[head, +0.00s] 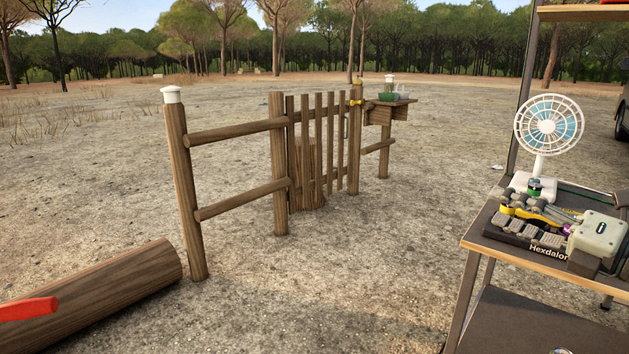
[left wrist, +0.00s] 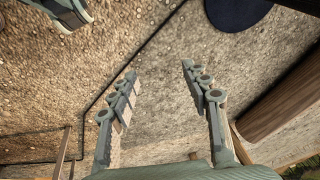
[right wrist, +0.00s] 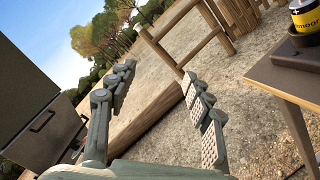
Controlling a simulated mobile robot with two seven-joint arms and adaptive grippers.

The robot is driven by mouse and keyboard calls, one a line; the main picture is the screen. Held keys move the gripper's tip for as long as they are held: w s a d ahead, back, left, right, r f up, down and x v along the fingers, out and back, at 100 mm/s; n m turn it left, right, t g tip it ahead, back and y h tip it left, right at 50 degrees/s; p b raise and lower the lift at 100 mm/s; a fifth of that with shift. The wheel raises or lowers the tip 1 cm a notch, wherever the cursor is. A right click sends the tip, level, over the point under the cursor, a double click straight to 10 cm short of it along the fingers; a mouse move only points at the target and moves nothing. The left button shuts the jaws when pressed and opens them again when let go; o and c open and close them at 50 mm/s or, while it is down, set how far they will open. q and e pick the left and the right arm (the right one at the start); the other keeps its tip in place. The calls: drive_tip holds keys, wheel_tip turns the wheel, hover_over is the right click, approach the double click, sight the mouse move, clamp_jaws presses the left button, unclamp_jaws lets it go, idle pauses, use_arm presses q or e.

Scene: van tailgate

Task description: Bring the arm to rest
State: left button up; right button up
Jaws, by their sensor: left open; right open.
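My right gripper (head: 507,213) reaches in from the right edge of the head view, in front of or over the table with the fan; its fingers point left. In the right wrist view its two jointed grey fingers (right wrist: 163,85) stand wide apart with nothing between them. My left gripper is outside the head view. In the left wrist view its two fingers (left wrist: 156,70) are spread and empty, with bare gravelly ground behind them.
A wooden table (head: 467,242) at the right bears a white fan (head: 549,125) and a dark mat. A yellow can (right wrist: 306,15) shows in the right wrist view. A wooden fence (head: 240,130) stands beyond open ground.

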drive_tip(key=d+f+m+t+h+p, duration=0.1)
drive_tip(key=d+f+m+t+h, duration=0.2)
drive_tip(key=d+f+m+h, duration=0.65)
drive_tip(key=s+f+m+g+h+p, duration=0.1)
drive_tip(key=s+f+m+g+h, duration=0.15)
drive_tip(key=f+m, duration=0.55)
drive_tip(key=s+f+m+g+h+p, duration=0.1)
drive_tip(key=s+f+m+g+h, duration=0.25)
drive_tip(key=f, duration=0.65)
drive_tip(key=s+a+f+m+g+y+p, duration=0.1)
drive_tip(key=s+a+f+m+g+y, duration=0.1)
drive_tip(key=s+a+f+m+g, duration=0.2)
drive_tip(key=s+a+f+m+g+y+p, duration=0.1)
drive_tip(key=s+a+f+m+g, duration=0.4)
drive_tip(key=s+a+f, duration=0.5)
drive_tip(key=s+f, duration=0.3)
drive_tip(key=s, duration=0.3)
drive_tip(key=shift+s+a+y, duration=0.25)
drive_tip(key=shift+a+y, duration=0.1)
drive_tip(key=shift+a, duration=0.05)
clamp_jaws()
